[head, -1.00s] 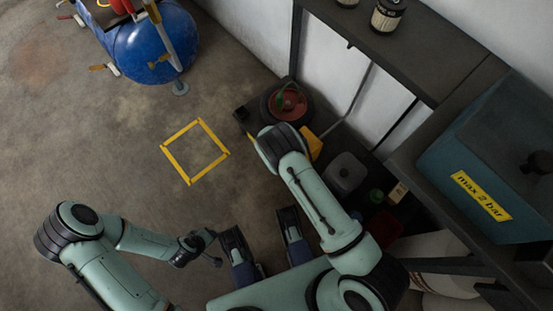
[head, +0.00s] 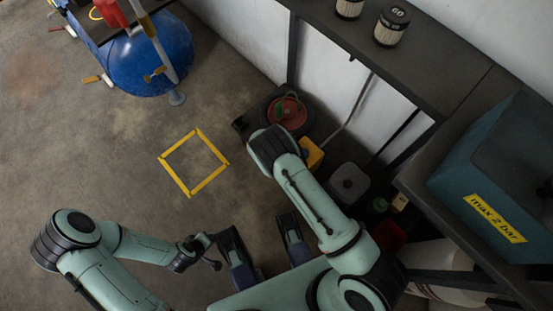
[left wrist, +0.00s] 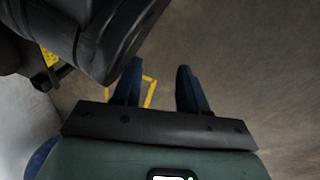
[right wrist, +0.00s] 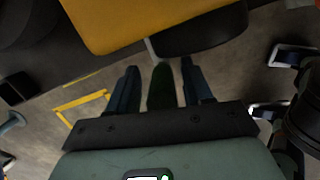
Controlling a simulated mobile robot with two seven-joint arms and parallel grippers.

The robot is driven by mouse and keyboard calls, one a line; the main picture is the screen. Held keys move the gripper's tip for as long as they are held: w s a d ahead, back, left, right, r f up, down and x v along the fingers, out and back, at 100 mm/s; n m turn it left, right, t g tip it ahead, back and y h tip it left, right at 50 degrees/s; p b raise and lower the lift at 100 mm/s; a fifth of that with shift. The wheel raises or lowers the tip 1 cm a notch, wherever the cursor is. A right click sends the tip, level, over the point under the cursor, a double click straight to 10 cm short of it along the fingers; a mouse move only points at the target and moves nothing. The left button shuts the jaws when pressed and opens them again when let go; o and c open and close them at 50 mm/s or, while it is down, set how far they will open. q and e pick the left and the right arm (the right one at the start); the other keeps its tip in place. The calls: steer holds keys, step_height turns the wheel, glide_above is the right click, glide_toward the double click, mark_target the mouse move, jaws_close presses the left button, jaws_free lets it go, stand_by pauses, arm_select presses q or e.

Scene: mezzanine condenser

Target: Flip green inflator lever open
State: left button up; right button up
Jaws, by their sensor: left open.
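A dark green curved piece (head: 291,97), possibly the lever, stands over a red round hub with a dark rim by the wall in the head view. In the right wrist view a dark green upright strip (right wrist: 161,90) shows between the fingers of my right gripper (right wrist: 161,66). A gap shows on both sides of it, so the fingers look apart; I cannot tell if it is the lever. The right gripper is hidden behind its own arm in the head view. My left gripper (left wrist: 159,66) is open and empty, over bare floor.
A yellow container (head: 312,154) and a grey canister (head: 348,184) stand under the shelf (head: 380,55). A teal box (head: 490,165) with a yellow label is at the right. A blue tank (head: 152,60) is at the back left. Floor around the yellow square (head: 165,172) is clear.

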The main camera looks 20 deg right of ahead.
steer(key=r+p, duration=0.1)
steer(key=r, duration=0.2)
steer(key=a+r+p, duration=0.1)
steer(key=r, duration=0.2)
steer(key=shift+a+r, duration=0.1)
steer(key=shift+r, duration=0.1)
arm_select(q)
step_height(320, 180, up, 6)
steer(key=d+p, duration=0.2)
steer(key=shift+s+d+f+m, duration=0.25)
steer(key=shift+m, duration=0.05)
arm_select(e)
step_height(320, 180, up, 7)
steer(key=a, duration=0.1)
steer(key=shift+a, duration=0.15)
steer(key=shift+s+f, duration=0.15)
